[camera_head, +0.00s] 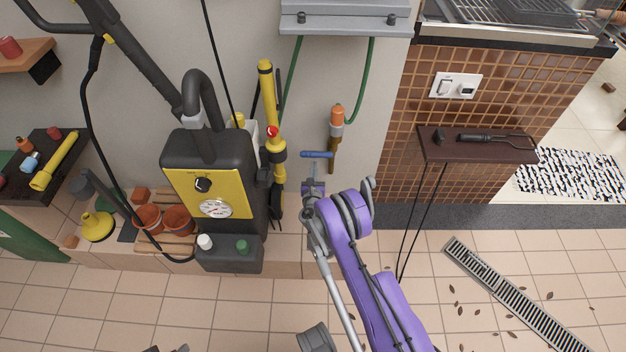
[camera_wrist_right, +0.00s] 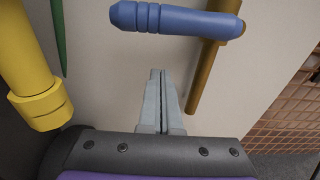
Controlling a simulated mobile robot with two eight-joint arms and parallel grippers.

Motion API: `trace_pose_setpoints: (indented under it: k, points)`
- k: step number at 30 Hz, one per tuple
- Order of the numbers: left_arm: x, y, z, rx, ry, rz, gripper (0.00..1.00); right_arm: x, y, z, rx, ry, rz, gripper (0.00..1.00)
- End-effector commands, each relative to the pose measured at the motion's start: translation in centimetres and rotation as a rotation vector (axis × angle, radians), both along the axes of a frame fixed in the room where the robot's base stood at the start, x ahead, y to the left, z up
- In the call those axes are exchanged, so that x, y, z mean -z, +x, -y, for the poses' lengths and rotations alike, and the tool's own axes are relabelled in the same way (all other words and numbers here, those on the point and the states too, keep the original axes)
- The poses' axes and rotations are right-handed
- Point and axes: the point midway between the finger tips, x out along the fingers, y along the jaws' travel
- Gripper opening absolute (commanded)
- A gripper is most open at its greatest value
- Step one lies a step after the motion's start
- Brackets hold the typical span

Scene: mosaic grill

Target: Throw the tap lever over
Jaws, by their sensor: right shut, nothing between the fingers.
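The tap lever is a blue ribbed bar (camera_head: 317,154) lying roughly level in front of a brown-gold tap pipe (camera_head: 332,158) on the wall. The lever (camera_wrist_right: 175,18) crosses the top of the right wrist view, with the pipe (camera_wrist_right: 205,75) behind its right part. My right gripper (camera_head: 315,180) is just below the lever. Its grey fingers (camera_wrist_right: 160,72) are shut together, empty, pointing up toward the lever with a visible gap. A small dark and grey piece at the bottom edge of the head view seems to be my left gripper, mostly cut off.
A yellow-black pressure washer (camera_head: 212,195) stands left of the tap, with a yellow lance (camera_head: 268,95) between. An orange-grey hose fitting (camera_head: 337,115) is above the lever. A dark shelf (camera_head: 475,148) with a tool is at right.

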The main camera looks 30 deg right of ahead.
Motion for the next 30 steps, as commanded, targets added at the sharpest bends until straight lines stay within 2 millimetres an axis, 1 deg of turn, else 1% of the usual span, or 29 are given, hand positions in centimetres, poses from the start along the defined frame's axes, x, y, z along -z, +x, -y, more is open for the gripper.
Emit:
trace_pose_setpoints:
  k: [1,3,6,9,23,30]
  points:
    - [-0.1,0.0,0.0,0.0,0.0,0.0,0.5,-1.0,-0.2,-0.1,0.0,0.0,0.0,0.0]
    - [-0.2,0.0,0.0,0.0,0.0,0.0,0.5,-2.1,-0.6,-0.3,0.0,0.001,0.001,0.0]
    - [-0.2,0.0,0.0,0.0,0.0,0.001,0.5,-3.1,-0.8,-0.5,0.0,0.001,0.001,0.0]
    - [-0.2,0.0,0.0,0.0,0.0,0.001,0.5,-3.7,-0.9,-0.6,0.0,0.001,0.001,0.0]
    - [-0.2,0.0,0.0,0.0,0.0,0.001,0.5,-3.9,-1.0,-0.7,-0.001,0.003,0.002,0.0]
    - [-0.2,0.0,0.0,0.0,0.0,0.001,0.5,-4.2,-0.4,-1.6,-0.001,0.038,0.023,0.0]
